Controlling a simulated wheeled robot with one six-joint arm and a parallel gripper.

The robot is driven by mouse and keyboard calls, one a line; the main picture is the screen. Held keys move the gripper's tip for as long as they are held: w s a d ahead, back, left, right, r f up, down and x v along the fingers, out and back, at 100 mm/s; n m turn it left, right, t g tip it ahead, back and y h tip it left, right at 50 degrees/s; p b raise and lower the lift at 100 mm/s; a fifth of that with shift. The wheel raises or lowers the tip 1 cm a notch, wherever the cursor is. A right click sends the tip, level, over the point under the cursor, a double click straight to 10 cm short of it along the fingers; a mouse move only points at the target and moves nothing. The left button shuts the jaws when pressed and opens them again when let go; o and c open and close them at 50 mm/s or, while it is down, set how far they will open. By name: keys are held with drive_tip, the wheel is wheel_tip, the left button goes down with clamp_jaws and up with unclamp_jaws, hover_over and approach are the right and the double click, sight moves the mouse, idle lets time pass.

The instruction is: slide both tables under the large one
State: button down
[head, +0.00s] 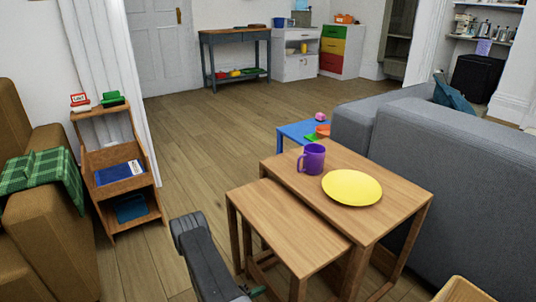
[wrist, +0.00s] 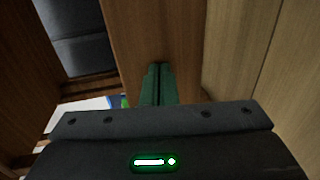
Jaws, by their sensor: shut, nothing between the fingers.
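The large wooden table (head: 397,203) stands right of centre in the head view. A purple mug (head: 312,159) and a yellow plate (head: 352,188) are on its top. A smaller, lower wooden table (head: 285,222) sticks out from under its left side, only partly beneath it. More wooden legs and rails show below the smaller top; I cannot tell clearly whether they belong to a third table. My gripper (head: 257,292) is low by the smaller table's front left, mostly hidden by my arm. In the wrist view its green fingers (wrist: 158,84) are shut and empty, before a wooden surface.
A grey sofa (head: 460,160) stands close on the right. A blue low table (head: 293,132) with small items is behind the large table. A wooden shelf cart (head: 122,170) and a brown sofa (head: 50,240) are on the left. The floor between is clear.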

drive_tip(key=shift+r+x, duration=0.15)
drive_tip(key=shift+x, duration=0.55)
drive_tip(key=shift+r+x, duration=0.15)
drive_tip(key=shift+x, duration=0.55)
drive_tip(key=shift+d, duration=0.1)
drive_tip(key=shift+r+x, duration=0.15)
drive_tip(key=shift+x, duration=0.65)
drive_tip(key=shift+r+x, duration=0.15)
drive_tip(key=shift+x, duration=0.65)
drive_tip(key=shift+r+x, duration=0.2)
drive_tip(key=shift+x, duration=0.6)
drive_tip(key=shift+w+d, duration=0.15)
drive_tip(key=shift+r+x, duration=0.15)
drive_tip(key=shift+x, duration=0.65)
drive_tip(key=shift+r+x, duration=0.15)
drive_tip(key=shift+x, duration=0.65)
drive_tip(key=shift+r+x, duration=0.2)
drive_tip(key=shift+x, duration=0.6)
drive_tip(key=shift+w+d, duration=0.1)
drive_tip(key=shift+d, duration=0.05)
drive_tip(key=shift+r+x, duration=0.45)
drive_tip(key=shift+x, duration=1.85)
drive_tip(key=r+p+v, duration=0.1)
drive_tip(key=p+v, duration=0.1)
drive_tip(key=v, duration=0.6)
drive_tip(key=shift+p, duration=0.35)
